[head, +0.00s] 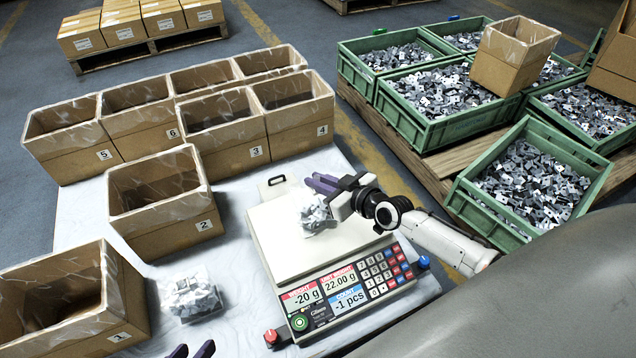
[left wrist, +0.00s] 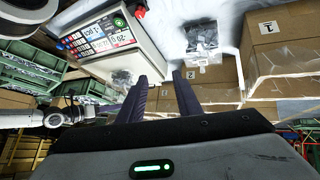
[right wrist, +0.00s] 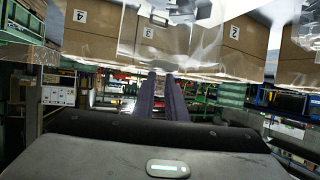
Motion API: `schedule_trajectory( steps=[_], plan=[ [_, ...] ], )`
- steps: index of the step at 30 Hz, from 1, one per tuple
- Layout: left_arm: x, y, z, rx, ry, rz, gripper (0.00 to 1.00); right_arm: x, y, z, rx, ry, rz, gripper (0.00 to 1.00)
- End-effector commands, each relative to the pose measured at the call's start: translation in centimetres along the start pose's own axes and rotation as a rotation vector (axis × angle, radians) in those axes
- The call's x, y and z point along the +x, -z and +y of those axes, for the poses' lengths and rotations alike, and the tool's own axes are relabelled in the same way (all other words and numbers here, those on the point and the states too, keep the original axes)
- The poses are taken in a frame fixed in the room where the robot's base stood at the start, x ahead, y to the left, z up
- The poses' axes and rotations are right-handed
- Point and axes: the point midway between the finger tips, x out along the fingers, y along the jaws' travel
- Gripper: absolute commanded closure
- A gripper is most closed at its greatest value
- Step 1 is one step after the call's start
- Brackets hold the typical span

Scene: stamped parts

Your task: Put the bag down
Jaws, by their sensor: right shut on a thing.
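A clear bag of grey stamped parts (head: 316,214) hangs from my right gripper (head: 322,184), over the scale's white pan (head: 285,240). My right gripper is shut on the bag's top. In the right wrist view the clear film (right wrist: 195,35) spreads above the fingers. The scale (head: 345,290) reads -20 g and -1 pcs; I cannot tell whether the bag touches the pan. A second bag (head: 190,295) lies on the table between boxes 1 and 2 and the scale. My left gripper (head: 190,351) is open and empty at the bottom edge; its fingers (left wrist: 162,95) stand apart.
Open numbered boxes stand left: box 1 (head: 120,315), box 2 (head: 195,230) and several behind. Green crates (head: 440,125) of loose parts sit on a pallet at right, with a cardboard box (head: 510,65) on them. Bare white table (head: 235,200) shows between box 2 and the scale.

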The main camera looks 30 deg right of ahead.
Motion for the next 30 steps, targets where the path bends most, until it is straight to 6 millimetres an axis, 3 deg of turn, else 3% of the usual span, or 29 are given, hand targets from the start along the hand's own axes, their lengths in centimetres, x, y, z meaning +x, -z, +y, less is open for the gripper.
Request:
schedule_trajectory(
  steps=[6,7,10,21,26,30],
  plan=[
    [0.1,0.1,0.1,-0.003,-0.005,0.011,0.69,0.2,-0.1,0.1,-0.002,-0.001,0.006,1.0],
    [-0.1,0.3,0.1,-0.003,-0.006,0.014,0.69,0.1,-0.2,0.0,-0.001,0.0,0.0,0.83],
    [-0.1,0.3,0.1,-0.003,-0.005,0.014,0.69,0.1,-0.2,0.0,-0.001,0.0,0.0,0.7],
    [-0.5,0.6,0.1,0.001,0.0,0.01,0.69,-0.2,0.3,0.0,0.001,0.0,-0.001,0.7],
    [-0.9,0.7,-0.3,0.003,0.021,0.003,0.69,-3.0,0.3,0.0,-0.001,0.001,-0.004,0.7],
    [-1.4,-0.3,-0.9,-0.03,0.054,0.019,0.69,-6.2,0.3,0.0,-0.002,0.001,-0.004,0.7]
  ],
)
